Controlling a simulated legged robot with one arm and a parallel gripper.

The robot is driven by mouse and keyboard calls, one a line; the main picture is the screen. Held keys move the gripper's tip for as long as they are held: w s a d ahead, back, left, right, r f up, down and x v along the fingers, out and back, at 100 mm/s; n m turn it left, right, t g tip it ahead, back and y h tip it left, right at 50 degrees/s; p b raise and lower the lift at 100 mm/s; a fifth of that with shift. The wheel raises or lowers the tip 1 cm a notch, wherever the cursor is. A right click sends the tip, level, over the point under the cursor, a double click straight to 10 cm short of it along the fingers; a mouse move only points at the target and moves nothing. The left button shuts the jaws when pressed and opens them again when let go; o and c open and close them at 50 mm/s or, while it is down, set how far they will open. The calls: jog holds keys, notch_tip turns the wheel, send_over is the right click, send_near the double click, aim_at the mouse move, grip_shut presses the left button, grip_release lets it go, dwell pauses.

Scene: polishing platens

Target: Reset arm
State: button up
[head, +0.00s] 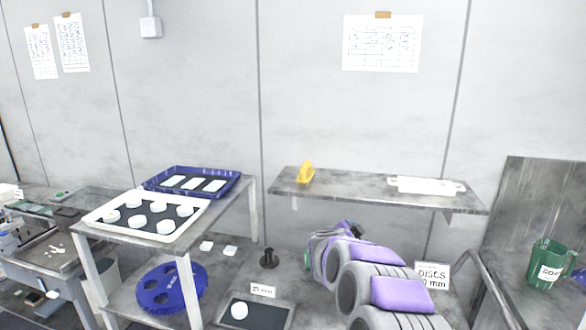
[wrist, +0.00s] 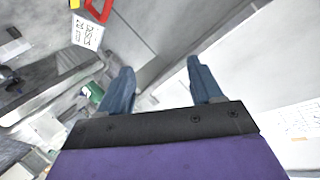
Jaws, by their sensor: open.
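My gripper (wrist: 160,78) shows in the wrist view with its two blue fingers spread well apart. Nothing is between the fingers; past them are the pale wall panels, tilted in the picture. In the head view my purple and grey arm reaches from the lower right toward the middle, below the wall shelf (head: 300,187). The fingers cannot be made out clearly there.
A white tray (head: 92,222) of white discs and a blue tray (head: 236,186) stand on the left table. A dark mat (head: 270,318) bears one disc. A green mug (head: 543,268) stands at right.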

jog(key=s+a+r+n+t+y, duration=0.1)
jog(key=s+a+r+n+y, duration=0.25)
jog(key=a, duration=0.35)
jog(key=s+a+r+n+t+y, duration=0.1)
jog(key=s+a+r+n+y, duration=0.15)
jog(key=a+r+y, duration=0.3)
jog(key=s+a+n+g+y, duration=0.3)
jog(key=s+a+n, duration=0.25)
jog(key=s, duration=0.55)
jog(key=s+d+f+g+h, duration=0.1)
jog(key=s+d+f+g, duration=0.3)
jog(key=s, duration=1)
jog(key=s+d+f+n+g+h, duration=0.1)
jog(key=s+d+f+g, duration=0.3)
jog(key=s, duration=1.1)
jog(key=s+d+f+n+g+h, duration=0.1)
jog(key=s+d+f+g, duration=0.3)
jog(key=s, duration=1.1)
jog(key=shift+s+d+f+h, duration=0.2)
jog(key=shift+d+h, duration=0.15)
jog(key=shift+h, duration=0.35)
jog(key=shift+n, duration=0.25)
